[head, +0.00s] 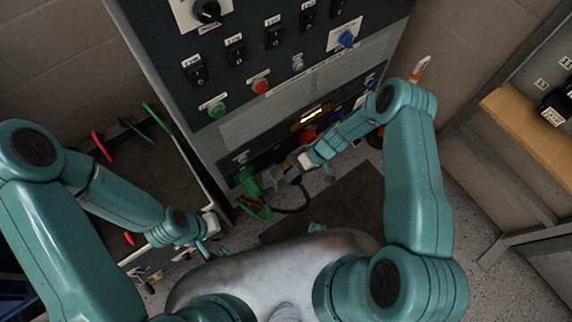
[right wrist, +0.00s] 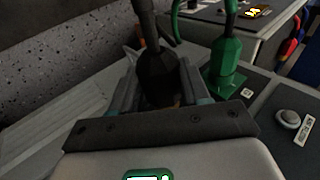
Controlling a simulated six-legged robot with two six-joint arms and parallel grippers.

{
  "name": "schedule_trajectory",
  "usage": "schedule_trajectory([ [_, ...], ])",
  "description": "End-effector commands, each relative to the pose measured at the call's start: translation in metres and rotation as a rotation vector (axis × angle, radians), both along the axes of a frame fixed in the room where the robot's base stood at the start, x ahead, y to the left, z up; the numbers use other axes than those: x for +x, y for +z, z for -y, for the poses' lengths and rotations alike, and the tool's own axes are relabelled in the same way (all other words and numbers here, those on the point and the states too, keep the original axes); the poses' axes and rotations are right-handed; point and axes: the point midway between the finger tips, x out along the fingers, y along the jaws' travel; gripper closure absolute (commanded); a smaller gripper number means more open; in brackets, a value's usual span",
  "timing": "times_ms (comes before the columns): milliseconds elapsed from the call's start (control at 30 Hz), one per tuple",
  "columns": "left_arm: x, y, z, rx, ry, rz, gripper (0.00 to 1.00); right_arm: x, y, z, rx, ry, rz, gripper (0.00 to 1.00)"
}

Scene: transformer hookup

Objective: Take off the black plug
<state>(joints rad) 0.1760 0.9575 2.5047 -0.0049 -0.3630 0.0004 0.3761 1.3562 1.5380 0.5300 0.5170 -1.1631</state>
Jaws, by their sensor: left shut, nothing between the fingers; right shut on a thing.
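The black plug (right wrist: 160,78) fills the space between the fingers of my right gripper (right wrist: 158,92) in the right wrist view, with its dark cable running up from it. In the head view my right gripper (head: 290,172) is at the lower front of the cabinet, and the plug is mostly hidden by it. I cannot tell whether the plug is still seated in its socket. A green plug (right wrist: 228,65) stands beside it on the panel; it also shows in the head view (head: 249,182). My left gripper (head: 205,247) is shut and empty, away from the cabinet at the left.
The grey cabinet (head: 240,135) carries switches, a green button (head: 217,110), a red button (head: 261,87) and a red plug (head: 308,133). A cart with tools (head: 130,165) stands at the left. A wooden-topped bench (head: 530,130) is at the right. A dark mat (head: 345,205) lies on the floor.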

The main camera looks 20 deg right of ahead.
Motion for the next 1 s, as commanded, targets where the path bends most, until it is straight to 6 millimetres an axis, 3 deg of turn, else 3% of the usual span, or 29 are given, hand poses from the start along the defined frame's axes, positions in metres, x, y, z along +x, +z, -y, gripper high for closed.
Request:
schedule_trajectory([
  [500, 0.000, 0.021, 0.000, 0.000, 0.000, 0.000, 1.00, -0.041, 0.002, 0.015, 0.001, -0.002, -0.002, 0.93],
  [1000, 0.000, 0.021, 0.000, 0.000, 0.000, 0.000, 1.00, -0.046, 0.000, 0.016, 0.001, -0.001, -0.001, 0.93],
])
